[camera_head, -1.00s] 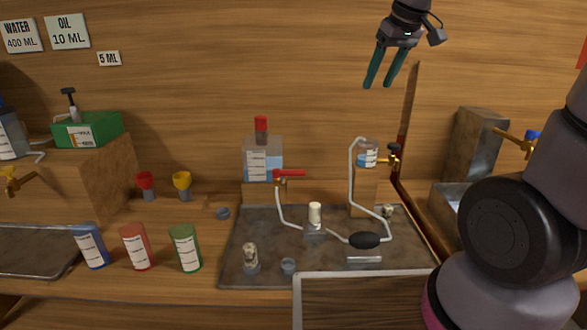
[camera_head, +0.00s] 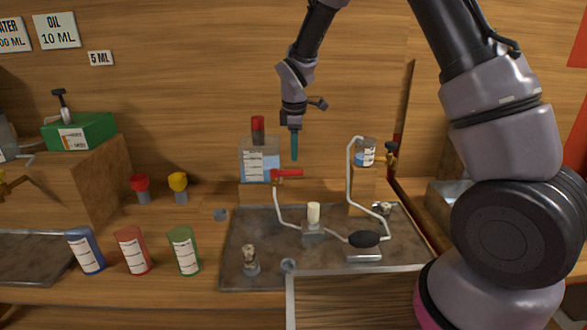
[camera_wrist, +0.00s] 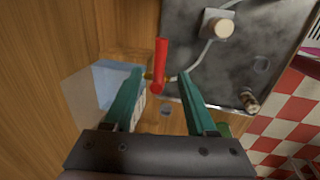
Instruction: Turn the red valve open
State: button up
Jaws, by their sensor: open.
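The red valve (camera_head: 287,173) is a red lever handle on a small brass fitting, at the front right of a clear tank (camera_head: 258,160) with blue liquid and a red cap. In the head view the lever points right. In the wrist view the red valve (camera_wrist: 161,62) lies between the lines of my two teal fingers, just beyond their tips. My gripper (camera_head: 295,158) points down above and slightly behind or over the lever; the exact depth is hard to tell. In the wrist view my gripper (camera_wrist: 160,82) is open and empty.
A metal tray (camera_head: 240,235) holds a white tube, a pale cylinder (camera_head: 313,213) and a black bulb (camera_head: 364,240). A small bottle (camera_head: 365,153) with a brass tap stands right. Blue, red and green cups (camera_head: 183,250) stand left. The wooden wall is close behind.

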aim_at(294, 171)
jog(key=f, duration=0.2)
jog(key=w+f, duration=0.1)
jog(key=f, duration=0.5)
jog(key=shift+w, duration=0.25)
jog(key=shift+r, duration=0.1)
jog(key=shift+c, duration=0.4)
grip_shut()
dwell(0.5)
